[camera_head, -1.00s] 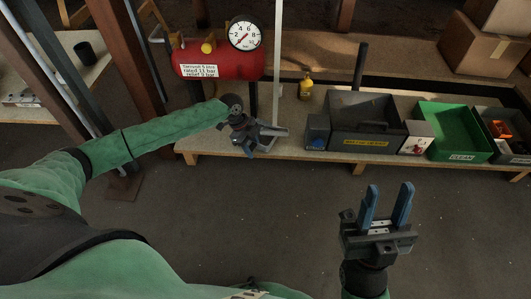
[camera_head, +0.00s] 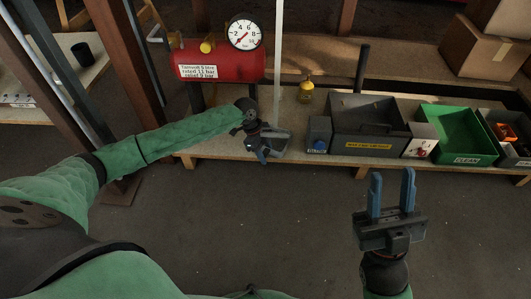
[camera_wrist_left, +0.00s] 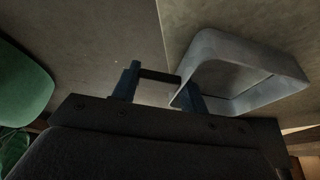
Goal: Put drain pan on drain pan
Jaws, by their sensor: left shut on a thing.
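My left gripper (camera_head: 262,154) is over the front edge of the bench, below the red tank. It is shut on a grey drain pan (camera_head: 277,139), which shows to the right of its fingers. In the left wrist view the pan (camera_wrist_left: 283,62) is a shallow grey shape with raised walls, its near end at the right finger of the left gripper (camera_wrist_left: 160,88). A dark bar spans between the fingers; the exact grip is unclear. I cannot make out a second drain pan. My right gripper (camera_head: 391,194) is open and empty above the floor, in front of the bench.
The bench (camera_head: 215,149) carries a dark grey bin (camera_head: 350,139), a green bin (camera_head: 468,130), a small grey-blue box (camera_head: 318,136) and a yellow-topped bottle (camera_head: 306,92). A red tank (camera_head: 222,67) with a gauge (camera_head: 244,35) stands behind the left gripper. A pale upright post (camera_head: 279,45) is close by.

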